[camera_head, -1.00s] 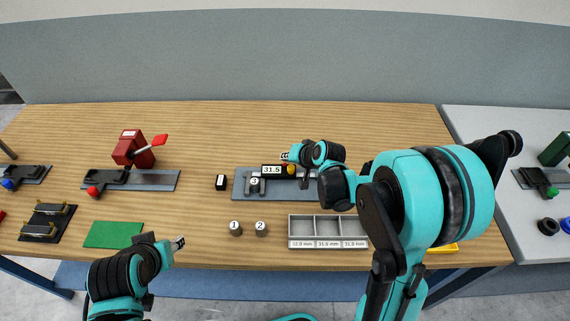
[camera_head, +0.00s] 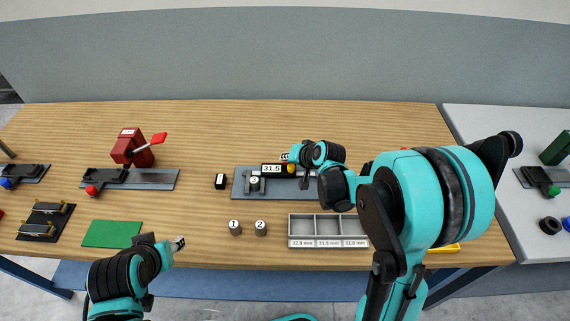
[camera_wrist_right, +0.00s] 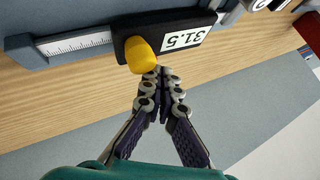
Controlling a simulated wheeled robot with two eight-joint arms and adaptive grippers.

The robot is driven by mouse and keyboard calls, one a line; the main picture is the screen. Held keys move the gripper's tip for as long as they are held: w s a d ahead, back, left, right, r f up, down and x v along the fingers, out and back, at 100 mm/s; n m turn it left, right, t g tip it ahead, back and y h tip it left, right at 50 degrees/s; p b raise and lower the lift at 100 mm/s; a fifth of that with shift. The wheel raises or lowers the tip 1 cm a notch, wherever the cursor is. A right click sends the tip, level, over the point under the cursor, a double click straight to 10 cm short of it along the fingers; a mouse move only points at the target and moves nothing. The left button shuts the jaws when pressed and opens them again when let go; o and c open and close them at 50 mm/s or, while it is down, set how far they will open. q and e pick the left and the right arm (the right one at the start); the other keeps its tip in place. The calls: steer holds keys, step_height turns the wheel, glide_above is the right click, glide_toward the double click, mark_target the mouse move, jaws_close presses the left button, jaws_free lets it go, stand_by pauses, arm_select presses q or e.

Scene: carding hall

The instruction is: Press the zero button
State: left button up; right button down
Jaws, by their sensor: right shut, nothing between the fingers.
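A caliper-like gauge (camera_head: 240,183) lies on a grey-blue plate, with a black display (camera_head: 271,169) reading 31.5. A rounded yellow button (camera_head: 291,169) sits at the right end of this display, and no label shows on it. In the wrist view the yellow button (camera_wrist_right: 140,56) stands out beside the display (camera_wrist_right: 183,39). My right gripper (camera_head: 285,157) is shut and empty, its fingertips (camera_wrist_right: 162,76) right at the yellow button; I cannot tell whether they touch it. A cylinder marked 3 (camera_head: 254,183) stands by the gauge jaws. My left gripper (camera_head: 180,243) is over the table's front edge, its jaws too small to judge.
Cylinders marked 1 (camera_head: 235,228) and 2 (camera_head: 260,228) stand in front of the gauge. A three-compartment tray (camera_head: 290,228) with size labels is to their right. A small black block (camera_head: 221,181), a green mat (camera_head: 112,234) and a red lever device (camera_head: 131,148) are left.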

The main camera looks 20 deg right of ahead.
steer(key=shift+s+f+b, duration=0.3)
steer(key=shift+f+b, duration=0.3)
steer(key=shift+f, duration=0.05)
stand_by(1.3)
steer(key=shift+r, duration=0.15)
steer(key=shift+w+r+p, duration=0.2)
steer(key=shift+r+p, duration=0.15)
steer(key=shift+p, duration=0.2)
steer(key=shift+s+r, duration=0.2)
steer(key=shift+r, duration=0.1)
steer(key=shift+w, duration=0.1)
step_height(320, 180, up, 5)
steer(key=p, duration=0.4)
steer(key=shift+w+r, duration=0.1)
